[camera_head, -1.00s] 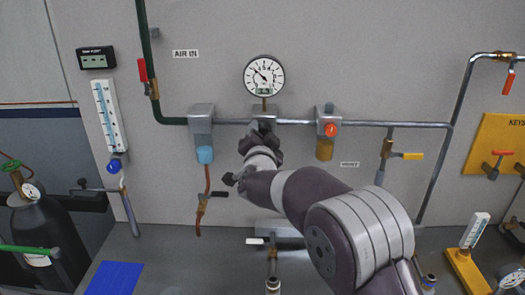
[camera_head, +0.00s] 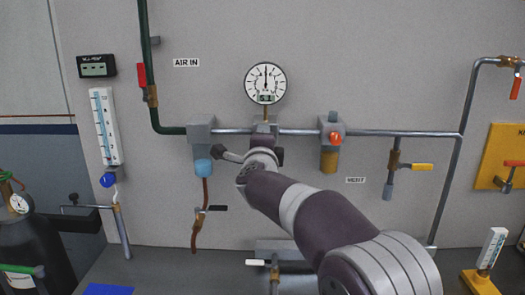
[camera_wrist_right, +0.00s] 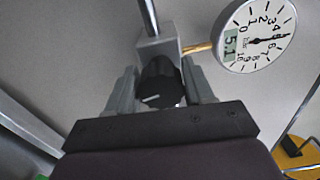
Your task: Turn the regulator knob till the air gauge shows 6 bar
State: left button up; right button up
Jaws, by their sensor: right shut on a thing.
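The round air gauge (camera_head: 265,83) with a white dial is on the wall above the regulator block in the head view. Its needle points about straight up there. In the right wrist view the gauge (camera_wrist_right: 256,37) shows a digital 5.1, with the needle near 5. The black regulator knob (camera_wrist_right: 158,83) with a white mark sits between the fingers of my right gripper (camera_wrist_right: 160,92), which is shut on it. My left gripper is not in view.
A filter with a blue bowl (camera_head: 203,167) hangs left of the regulator. A lubricator with a red knob (camera_head: 335,138) is at its right. A yellow-handled valve (camera_head: 422,167) is further right, and a red-handled valve (camera_head: 142,75) is at the upper left.

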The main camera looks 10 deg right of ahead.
jog(key=shift+m+b, duration=0.45)
jog(key=shift+m, duration=0.55)
jog(key=o, duration=1)
jog(key=shift+c, duration=0.2)
jog(key=shift+s, duration=0.1)
jog(key=shift+s+a, duration=0.1)
jog(key=shift+s, duration=0.25)
jog(key=b+v, duration=0.2)
jog(key=v, duration=0.9)
jog(key=shift+s, duration=0.35)
